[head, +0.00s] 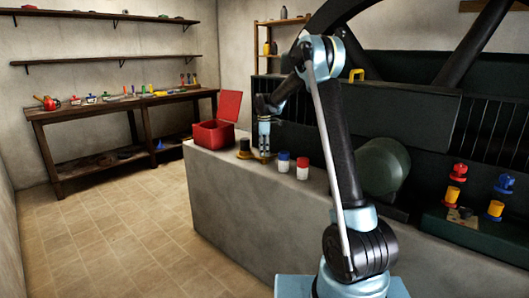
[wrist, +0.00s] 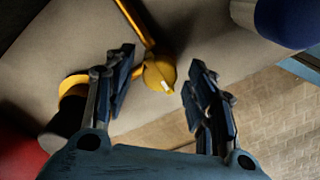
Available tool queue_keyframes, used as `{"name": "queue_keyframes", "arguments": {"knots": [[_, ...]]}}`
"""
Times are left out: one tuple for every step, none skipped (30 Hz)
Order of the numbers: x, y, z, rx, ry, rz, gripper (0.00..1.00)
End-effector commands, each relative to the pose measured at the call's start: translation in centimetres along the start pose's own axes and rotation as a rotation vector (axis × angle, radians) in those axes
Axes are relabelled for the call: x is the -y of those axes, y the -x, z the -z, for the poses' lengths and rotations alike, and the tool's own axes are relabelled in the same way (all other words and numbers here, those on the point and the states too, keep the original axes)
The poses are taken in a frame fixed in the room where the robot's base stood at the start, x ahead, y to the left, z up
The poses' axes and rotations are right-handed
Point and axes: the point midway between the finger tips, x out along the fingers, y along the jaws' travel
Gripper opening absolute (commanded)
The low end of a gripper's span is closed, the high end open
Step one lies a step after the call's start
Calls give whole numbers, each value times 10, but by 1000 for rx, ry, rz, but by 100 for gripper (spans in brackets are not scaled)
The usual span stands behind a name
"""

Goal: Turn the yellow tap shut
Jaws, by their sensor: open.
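The yellow tap (wrist: 159,73) shows in the wrist view as a rounded yellow body with a small white mark and a long yellow bar (wrist: 133,18) running up and left. In the head view only a little yellow of the tap (head: 264,158) shows beneath my gripper. My gripper (head: 264,147) points down over the grey block. In the wrist view its open fingers (wrist: 160,80) stand on either side of the rounded body, with visible gaps. I cannot tell their exact height above it.
A black piece with a yellow ring (wrist: 73,88) stands close left of the tap. A blue-lidded jar (head: 284,162) and a red-lidded jar (head: 303,169) stand to the right. An open red box (head: 213,134) is behind left. Large dark machinery (head: 410,112) fills the right.

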Motion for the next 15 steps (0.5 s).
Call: {"name": "queue_keyframes", "arguments": {"knots": [[0,0,0,0,0,0,51],[0,0,0,0,0,0,51],[0,0,0,0,0,0,51],[0,0,0,0,0,0,48],[0,0,0,0,0,0,42],[0,0,0,0,0,0,33],[0,0,0,0,0,0,26],[0,0,0,0,0,0,19],[0,0,0,0,0,0,10],[0,0,0,0,0,0,6],[0,0,0,0,0,0,6],[0,0,0,0,0,0,6],[0,0,0,0,0,0,6],[0,0,0,0,0,0,6],[0,0,0,0,-2,0,6]]}}
